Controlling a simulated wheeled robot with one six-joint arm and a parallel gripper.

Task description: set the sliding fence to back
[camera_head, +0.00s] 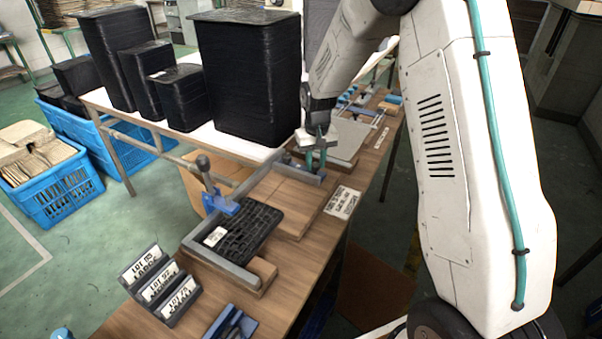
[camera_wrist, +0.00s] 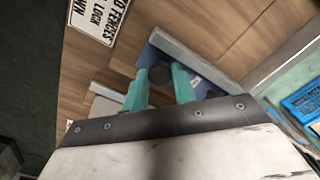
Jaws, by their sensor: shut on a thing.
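My gripper (camera_head: 315,158) is at the far part of the wooden bench, its teal fingers pointing down. In the wrist view its fingers (camera_wrist: 160,88) stand on either side of a dark round knob (camera_wrist: 160,73) and are shut on it. The knob sits over a blue block (camera_wrist: 150,56) beside a grey metal bar, which looks like the sliding fence (camera_wrist: 187,57). The bar also shows in the head view (camera_head: 312,178), just below the fingers. The fingers and wrist hide part of the fence, and I cannot read its position marks.
A black ribbed tray (camera_head: 250,232) lies nearer on the bench, beside a blue clamp (camera_head: 222,206) with an upright lever. Lot label stands (camera_head: 160,285) are at the front left. A printed sign (camera_head: 342,202) lies near the right edge. Tall black bins (camera_head: 248,75) stand behind.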

